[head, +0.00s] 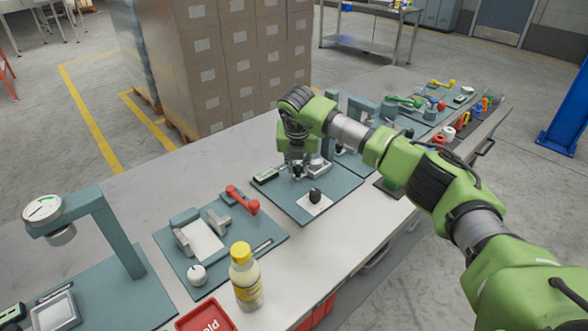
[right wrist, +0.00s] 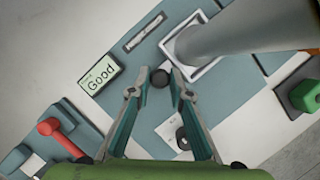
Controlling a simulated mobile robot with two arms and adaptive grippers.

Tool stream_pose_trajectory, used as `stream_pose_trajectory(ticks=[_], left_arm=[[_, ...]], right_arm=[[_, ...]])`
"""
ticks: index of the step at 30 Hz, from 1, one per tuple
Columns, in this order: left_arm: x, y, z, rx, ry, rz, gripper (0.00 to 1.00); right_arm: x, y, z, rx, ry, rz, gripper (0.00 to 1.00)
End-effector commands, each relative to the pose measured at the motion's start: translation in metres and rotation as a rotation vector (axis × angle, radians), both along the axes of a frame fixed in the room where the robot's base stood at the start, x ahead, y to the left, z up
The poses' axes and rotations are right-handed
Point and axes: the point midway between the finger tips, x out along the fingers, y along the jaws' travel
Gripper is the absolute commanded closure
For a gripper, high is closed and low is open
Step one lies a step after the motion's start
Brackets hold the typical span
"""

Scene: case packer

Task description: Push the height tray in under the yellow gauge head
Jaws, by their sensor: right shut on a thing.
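My right gripper (head: 297,172) is low over a teal mat (head: 330,213) in the middle of the bench. In the right wrist view its fingers (right wrist: 160,77) are shut on a small black knob (right wrist: 159,78). Next to the knob is a pale square tray (right wrist: 208,72) with a raised rim, partly covered by a grey cylinder (right wrist: 225,35); I cannot tell whether the knob joins it. A second black knob (head: 315,195) stands on a white plate (head: 312,206), nearer the bench's front edge. I cannot make out a yellow gauge head. My left gripper is out of view.
A display reading "Good" (right wrist: 101,74) lies beside the right fingers. A red-handled fixture (head: 242,199), a yellow-capped bottle (head: 245,277) and a dial gauge stand (head: 122,235) are at the left. More stations fill the far right. Bare bench (head: 165,175) lies behind.

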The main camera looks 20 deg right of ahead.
Motion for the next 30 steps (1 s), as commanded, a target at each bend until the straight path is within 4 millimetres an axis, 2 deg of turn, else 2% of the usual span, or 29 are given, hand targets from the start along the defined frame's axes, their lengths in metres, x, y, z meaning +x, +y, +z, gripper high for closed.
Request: stream_pose_trajectory(ticks=[4, 5, 6, 7, 16, 20, 30], left_arm=[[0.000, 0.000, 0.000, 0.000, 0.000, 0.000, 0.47], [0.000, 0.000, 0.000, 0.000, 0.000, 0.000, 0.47], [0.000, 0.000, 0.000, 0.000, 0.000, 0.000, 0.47], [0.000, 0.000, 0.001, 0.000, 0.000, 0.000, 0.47], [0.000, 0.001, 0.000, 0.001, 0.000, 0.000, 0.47], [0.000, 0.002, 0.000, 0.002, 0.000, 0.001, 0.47], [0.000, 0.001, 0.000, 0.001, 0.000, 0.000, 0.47]], right_arm=[[0.002, -0.004, 0.003, -0.005, -0.007, -0.006, 1.00], [0.002, -0.005, 0.003, -0.006, -0.007, -0.007, 0.79], [0.002, -0.005, 0.003, -0.006, -0.007, -0.007, 0.68], [0.002, -0.004, 0.003, -0.006, -0.006, -0.007, 0.65], [0.001, -0.002, 0.002, -0.004, -0.004, -0.004, 0.65], [-0.001, -0.001, 0.010, -0.003, -0.005, -0.004, 0.65], [-0.024, 0.009, 0.073, -0.003, -0.010, -0.003, 0.65]])
